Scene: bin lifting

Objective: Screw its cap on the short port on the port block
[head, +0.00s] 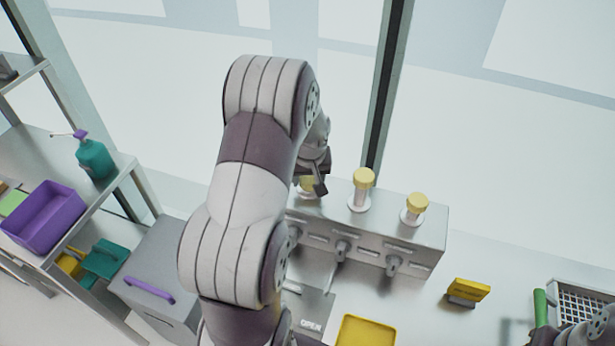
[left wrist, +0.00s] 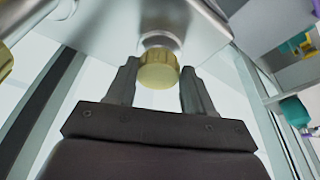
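The grey metal port block (head: 425,245) stands on the counter at the centre of the head view. Two of its ports, in the middle and at the right, carry yellow caps (head: 363,177) (head: 415,202). My left gripper (head: 311,184) points down at the leftmost port and partly hides the yellow cap there. In the left wrist view this cap (left wrist: 158,72) is between the tips of my left gripper (left wrist: 160,80), right at the end of a metal port cylinder (left wrist: 160,40). I cannot tell whether the fingers touch it. A dark part of my right arm shows at the lower right; its fingers are not clear.
A yellow tray (head: 366,333) and a small yellow block (head: 468,290) lie in front of the port block. A wire basket (head: 580,300) with a green handle stands at the right. A grey bin (head: 160,265) with a purple handle is at the left, beside shelves holding a purple tub (head: 43,215).

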